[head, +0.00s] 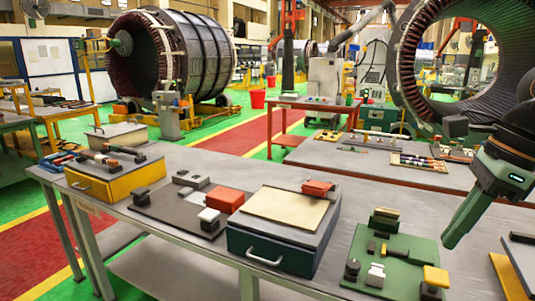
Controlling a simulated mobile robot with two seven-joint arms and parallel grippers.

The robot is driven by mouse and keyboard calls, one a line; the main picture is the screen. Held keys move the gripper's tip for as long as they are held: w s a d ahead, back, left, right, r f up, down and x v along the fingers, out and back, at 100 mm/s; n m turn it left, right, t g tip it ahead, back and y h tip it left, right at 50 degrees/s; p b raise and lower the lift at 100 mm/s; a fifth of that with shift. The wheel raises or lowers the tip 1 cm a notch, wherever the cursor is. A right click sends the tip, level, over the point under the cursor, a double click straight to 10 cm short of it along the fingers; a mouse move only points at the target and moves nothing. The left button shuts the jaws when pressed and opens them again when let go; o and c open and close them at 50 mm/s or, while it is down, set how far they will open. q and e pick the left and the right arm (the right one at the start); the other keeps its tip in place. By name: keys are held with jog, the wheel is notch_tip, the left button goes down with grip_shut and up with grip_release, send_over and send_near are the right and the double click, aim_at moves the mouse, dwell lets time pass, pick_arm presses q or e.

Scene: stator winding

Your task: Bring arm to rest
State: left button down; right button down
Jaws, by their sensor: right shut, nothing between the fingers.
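My right arm (520,122) comes in from the right edge, dark with a green wrist. My right gripper (453,236) points down and to the left, its green fingers shut together with nothing between them. It hangs by the right part of the grey workbench (345,213), near the green board (408,252) with small blocks on it. From this one view I cannot tell its exact height above the bench. My left arm and left gripper are not in view.
A dark green drawer box (290,258) with a tan sheet on top stands mid-bench. A dark mat (165,212) with blocks and a yellow drawer box (92,186) lie farther left. A large stator ring (408,70) stands behind at the right.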

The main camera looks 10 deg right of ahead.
jog(key=w+d+f+m+t+y+p, duration=0.1)
jog(key=w+f+m+t+y, duration=0.2)
jog(key=f+m+y, duration=0.25)
jog(key=w+d+f+m+t+y+p, duration=0.1)
jog(key=w+f+m+t+y, duration=0.25)
jog(key=f+m, duration=0.35)
notch_tip(320, 180, down, 16)
jog(key=s+d+m+t+h+p, duration=0.1)
jog(key=m+t+h, duration=0.25)
jog(key=m, duration=0.55)
jog(key=s+m+t+h, duration=0.2)
jog(key=m+t, duration=0.2)
jog(key=m, duration=0.5)
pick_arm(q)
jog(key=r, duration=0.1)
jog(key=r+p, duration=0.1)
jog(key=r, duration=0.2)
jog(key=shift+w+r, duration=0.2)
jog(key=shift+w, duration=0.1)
pick_arm(e)
jog(key=s+a+f+m+g+h, duration=0.4)
jog(key=s+a+f+m+g, duration=0.2)
jog(key=s+a+f+m, duration=0.8)
jog(key=a+f+m, duration=0.2)
jog(key=a+f, duration=0.1)
jog(key=shift+f, duration=0.3)
